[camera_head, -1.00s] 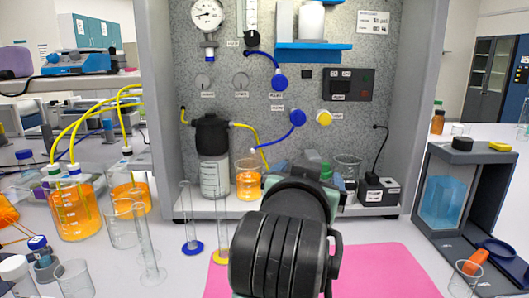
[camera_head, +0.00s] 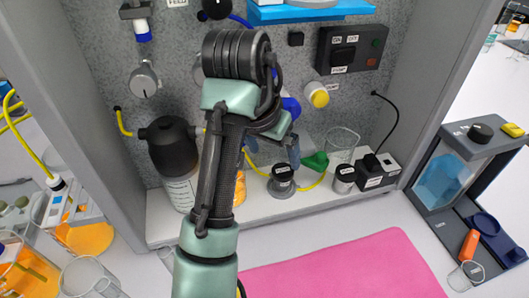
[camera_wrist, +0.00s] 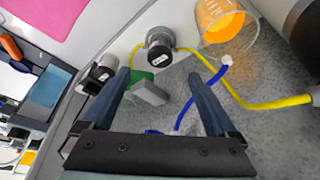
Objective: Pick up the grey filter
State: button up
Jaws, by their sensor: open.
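A grey, round, flanged piece with a black top and white label (camera_head: 283,182) stands on the rig's shelf. It also shows in the wrist view (camera_wrist: 160,48), just beyond the fingertips. A smaller grey cylinder with a black cap (camera_head: 345,177) stands to its right, and it also shows in the wrist view (camera_wrist: 104,66). I cannot read the labels to tell which is the grey filter. My gripper (camera_wrist: 158,76) is open and empty, its blue-grey fingers apart. In the head view the gripper (camera_head: 278,150) is above the flanged piece, partly hidden by my arm.
A green piece (camera_head: 315,162) and a glass beaker (camera_head: 342,145) stand behind. A black switch box (camera_head: 372,178) is at the right. A yellow tube (camera_wrist: 270,103) and an orange-filled beaker (camera_wrist: 228,25) are close to the gripper. The pink mat (camera_head: 340,268) in front is bare.

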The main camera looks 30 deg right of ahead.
aim_at(282, 171)
jog(key=b+x, duration=0.1)
jog(key=x, duration=0.5)
jog(key=shift+d+f, duration=0.25)
jog(key=shift+f, duration=0.1)
jog(key=shift+x, duration=2.95)
jog(key=shift+w+d+r, duration=0.1)
jog(key=shift+w, duration=0.15)
jog(key=c, duration=1.4)
jog(key=shift+r, duration=0.1)
